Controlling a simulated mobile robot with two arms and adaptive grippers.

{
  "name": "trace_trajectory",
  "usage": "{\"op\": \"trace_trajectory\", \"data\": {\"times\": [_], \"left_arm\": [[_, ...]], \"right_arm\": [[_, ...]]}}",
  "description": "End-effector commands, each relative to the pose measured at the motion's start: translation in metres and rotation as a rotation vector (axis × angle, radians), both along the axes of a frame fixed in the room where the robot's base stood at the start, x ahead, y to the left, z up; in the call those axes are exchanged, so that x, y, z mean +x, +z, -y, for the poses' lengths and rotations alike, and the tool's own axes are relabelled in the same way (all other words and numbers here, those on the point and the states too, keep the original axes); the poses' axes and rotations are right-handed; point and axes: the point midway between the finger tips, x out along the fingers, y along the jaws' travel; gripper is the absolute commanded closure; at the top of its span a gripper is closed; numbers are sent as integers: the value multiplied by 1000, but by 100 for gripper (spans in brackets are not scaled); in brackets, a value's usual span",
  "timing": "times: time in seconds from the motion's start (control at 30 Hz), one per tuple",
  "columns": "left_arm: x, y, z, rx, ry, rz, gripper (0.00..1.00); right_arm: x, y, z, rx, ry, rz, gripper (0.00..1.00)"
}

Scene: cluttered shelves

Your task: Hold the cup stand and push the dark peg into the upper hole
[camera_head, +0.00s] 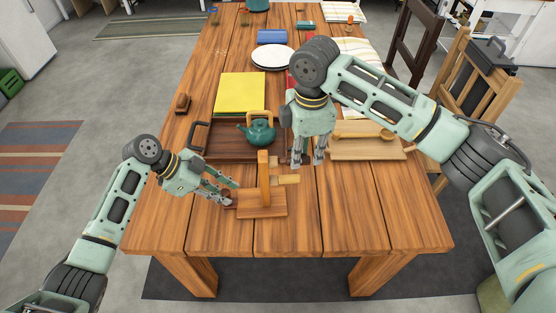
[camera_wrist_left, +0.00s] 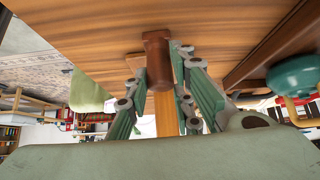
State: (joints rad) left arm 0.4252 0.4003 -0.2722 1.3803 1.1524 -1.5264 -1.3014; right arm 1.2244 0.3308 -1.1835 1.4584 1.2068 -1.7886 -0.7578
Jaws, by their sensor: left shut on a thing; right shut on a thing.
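The cup stand (camera_head: 263,178) is upright near the table's front edge, with a flat base, a square post and light pegs on its right. My left gripper (camera_head: 231,194) is low at the left of the post, shut on the dark peg (camera_head: 230,201). In the left wrist view the dark peg (camera_wrist_left: 158,60) shows between the fingers, in front of the light post (camera_wrist_left: 166,115). My right gripper (camera_head: 308,160) points down right of the post, at the light pegs' ends; it is shut on the stand, though the contact is hard to see. The upper hole cannot be made out.
Behind the stand is a dark tray (camera_head: 225,156) with a green teapot (camera_head: 259,132). The table's front right is clear.

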Motion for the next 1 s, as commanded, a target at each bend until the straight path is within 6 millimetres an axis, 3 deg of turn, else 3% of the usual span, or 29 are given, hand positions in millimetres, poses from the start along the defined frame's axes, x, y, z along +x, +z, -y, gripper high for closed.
{"op": "trace_trajectory", "data": {"times": [1.0], "left_arm": [[-1, -1, 0, 1, -1, -2, 100]], "right_arm": [[-1, 0, -19, 0, 0, 1, 100]]}}
